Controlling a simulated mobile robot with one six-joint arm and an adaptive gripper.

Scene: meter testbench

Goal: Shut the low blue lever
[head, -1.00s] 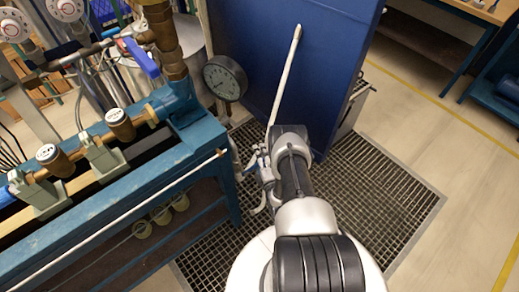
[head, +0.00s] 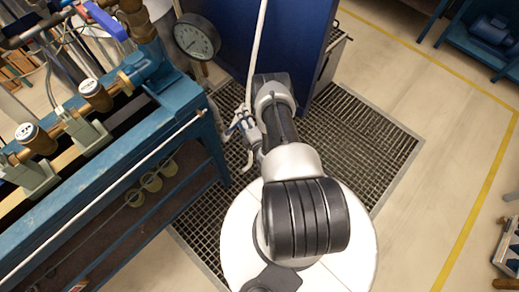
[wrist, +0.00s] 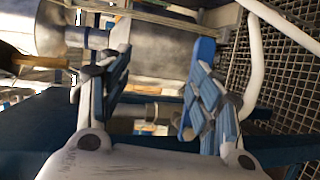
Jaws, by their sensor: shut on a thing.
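A blue lever (wrist: 203,60) with a rounded end shows in the wrist view, beside the inner face of the right-hand finger. My gripper (wrist: 160,95) has blue-padded fingers on both sides of the view; it is shut on the lever, though a gap shows between the fingers. In the head view my gripper (head: 241,135) is low beside the right end of the blue bench, above the floor grating. The lever cannot be told apart from the finger pads there. Another blue lever (head: 105,20) sits higher, on the pipework at the upper left.
The blue bench (head: 120,190) with brass fittings stands to the left. A round gauge (head: 197,37) is at its far end. A blue panel (head: 290,35) stands behind my gripper. The floor grating (head: 350,140) is clear to the right. A white pipe (wrist: 255,60) runs right of the fingers.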

